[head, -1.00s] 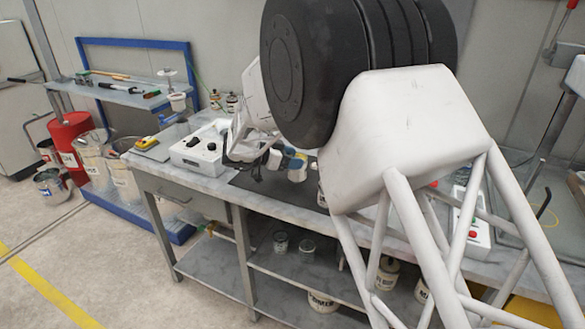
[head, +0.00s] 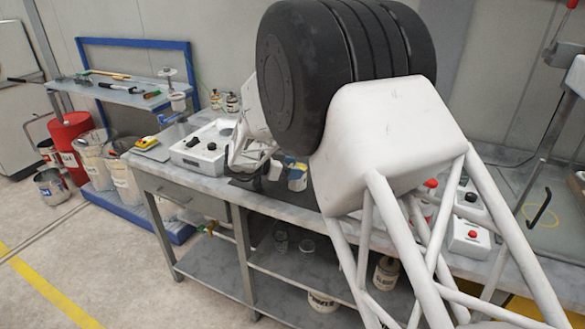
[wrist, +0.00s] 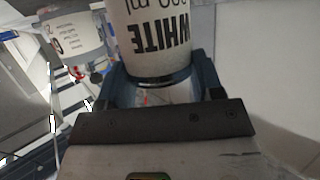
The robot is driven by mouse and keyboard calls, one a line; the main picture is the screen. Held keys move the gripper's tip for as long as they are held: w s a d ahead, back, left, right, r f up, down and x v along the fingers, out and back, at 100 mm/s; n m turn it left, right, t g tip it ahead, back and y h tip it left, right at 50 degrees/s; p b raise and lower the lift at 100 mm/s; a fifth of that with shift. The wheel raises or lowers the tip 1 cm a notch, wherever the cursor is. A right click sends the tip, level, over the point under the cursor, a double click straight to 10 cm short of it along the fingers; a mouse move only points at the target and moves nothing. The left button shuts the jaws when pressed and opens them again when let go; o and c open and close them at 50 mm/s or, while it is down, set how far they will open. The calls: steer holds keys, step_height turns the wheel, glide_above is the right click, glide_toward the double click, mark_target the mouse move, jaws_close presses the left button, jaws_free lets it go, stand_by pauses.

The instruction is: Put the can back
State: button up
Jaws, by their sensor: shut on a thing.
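In the wrist view a pale can (wrist: 158,38) with black "WHITE" lettering, upside down in the picture, sits between the blue fingers of my gripper (wrist: 158,82). The gripper is shut on it. In the head view my gripper (head: 262,172) is low over the middle of the bench, partly hidden by my arm. I cannot make out the held can clearly there. A white can with blue and yellow marks (head: 297,178) shows just right of the gripper. A second labelled can (wrist: 75,32) is at the upper left of the wrist view, apart from the held one.
A white control box (head: 203,147) stands on the bench left of my gripper. Jars (head: 307,246) and cans (head: 387,272) stand on the lower shelf. Left of the bench are a red drum (head: 72,135) and pails.

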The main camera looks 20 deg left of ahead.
steer(key=o, duration=1.5)
steer(key=shift+c, duration=0.2)
steer(key=shift+r, duration=0.1)
steer(key=shift+s+a+r, duration=0.1)
steer(key=v, duration=1.1)
steer(key=shift+s+a, duration=0.25)
steer(key=shift+w+d+r, duration=0.1)
